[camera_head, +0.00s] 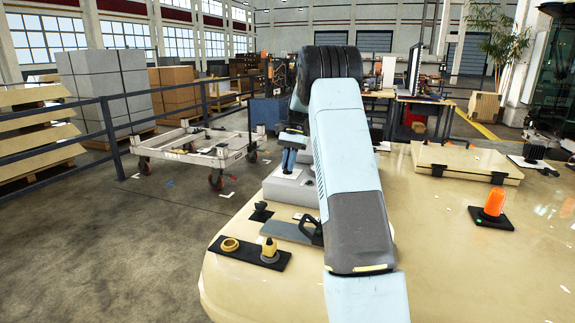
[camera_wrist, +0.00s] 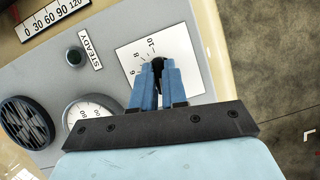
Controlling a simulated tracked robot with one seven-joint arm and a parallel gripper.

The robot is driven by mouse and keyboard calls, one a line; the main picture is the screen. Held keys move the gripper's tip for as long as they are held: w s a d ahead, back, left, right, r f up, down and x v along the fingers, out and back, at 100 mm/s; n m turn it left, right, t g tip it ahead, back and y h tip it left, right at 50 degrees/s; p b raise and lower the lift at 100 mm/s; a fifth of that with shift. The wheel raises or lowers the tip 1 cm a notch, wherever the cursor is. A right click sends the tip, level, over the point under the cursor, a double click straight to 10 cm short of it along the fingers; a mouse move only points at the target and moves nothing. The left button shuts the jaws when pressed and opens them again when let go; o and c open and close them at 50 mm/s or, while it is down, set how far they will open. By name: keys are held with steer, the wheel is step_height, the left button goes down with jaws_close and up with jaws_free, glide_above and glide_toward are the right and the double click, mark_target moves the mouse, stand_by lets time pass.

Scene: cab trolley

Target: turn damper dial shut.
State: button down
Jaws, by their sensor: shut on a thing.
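The damper dial is a small black knob (camera_wrist: 157,64) on a white scale plate (camera_wrist: 190,50) with the numbers 6, 8 and 10. In the wrist view my gripper (camera_wrist: 158,72) has its blue fingers closed around the knob. The fingers hide much of it and part of the scale, so I cannot tell what the dial reads. In the head view my gripper (camera_head: 291,158) reaches down to a grey console (camera_head: 283,186); my arm covers part of it, and the dial is not clear there.
Beside the dial are a gauge (camera_wrist: 90,108), a round black grille (camera_wrist: 27,122), a dark button (camera_wrist: 74,55) and a "STEADY" label (camera_wrist: 90,49).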

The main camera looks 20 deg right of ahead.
steer(key=shift+w+r+n+h, duration=0.15)
steer(key=shift+n+h, duration=0.15)
steer(key=shift+n, duration=0.8)
steer(key=shift+g, duration=0.3)
steer(key=c, duration=1.2)
jaws_free()
steer(key=shift+o, duration=0.2)
steer(key=v, duration=1.3)
steer(key=shift+r, duration=0.2)
steer(key=shift+w, duration=0.1)
